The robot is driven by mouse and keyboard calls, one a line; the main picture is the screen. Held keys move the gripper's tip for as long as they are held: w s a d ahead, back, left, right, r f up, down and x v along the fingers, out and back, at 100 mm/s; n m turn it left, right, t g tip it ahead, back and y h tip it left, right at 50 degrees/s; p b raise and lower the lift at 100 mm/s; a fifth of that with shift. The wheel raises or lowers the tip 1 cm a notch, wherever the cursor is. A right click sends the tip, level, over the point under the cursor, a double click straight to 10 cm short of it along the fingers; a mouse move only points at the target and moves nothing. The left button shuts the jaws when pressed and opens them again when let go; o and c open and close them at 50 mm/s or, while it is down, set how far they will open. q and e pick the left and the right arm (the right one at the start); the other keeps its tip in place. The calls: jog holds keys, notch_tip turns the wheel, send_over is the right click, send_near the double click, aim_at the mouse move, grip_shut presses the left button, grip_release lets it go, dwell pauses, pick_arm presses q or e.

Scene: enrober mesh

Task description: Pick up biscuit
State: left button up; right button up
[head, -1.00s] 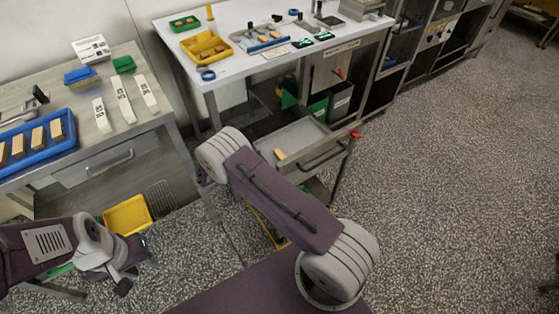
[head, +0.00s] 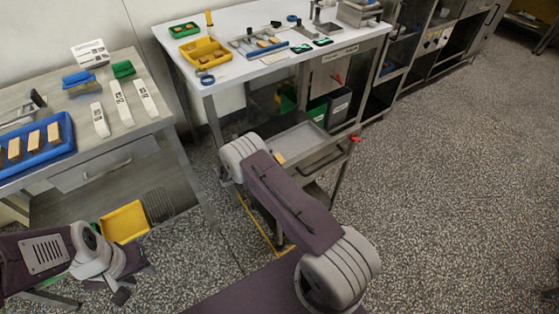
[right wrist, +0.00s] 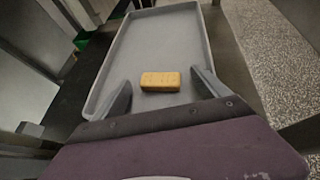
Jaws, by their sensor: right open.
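The biscuit (right wrist: 160,81) is a golden rectangular block lying flat in a grey tray (right wrist: 190,25) in the right wrist view. My right gripper (right wrist: 161,87) is open, with one dark finger on each side of the biscuit and visible gaps between. I cannot tell how high the fingers are above the tray. In the head view the biscuit (head: 280,159) shows small beside my right arm, in the tray (head: 298,138) under the white table. My right fingers are hidden there. My left gripper (head: 121,289) is at the lower left, apart from the biscuit; its jaw opening is unclear.
The tray has a raised rim and sits below the white tabletop (head: 240,80). A blue tray (head: 62,150) with several bars stands on the left bench. A yellow bin (head: 124,221) is below that bench. Open speckled floor (head: 450,180) lies to the right.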

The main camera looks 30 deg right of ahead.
jog(key=c, duration=1.1)
jog(key=shift+o, duration=0.2)
notch_tip(320, 180, up, 5)
jog(key=shift+f+p, duration=0.2)
jog(key=shift+p, duration=0.4)
jog(key=w+d+r, duration=0.5)
jog(key=d+r, duration=0.1)
jog(key=d, duration=0.4)
jog(key=shift+d+r, duration=0.2)
jog(key=shift+d, duration=0.1)
jog(key=shift+r, duration=0.15)
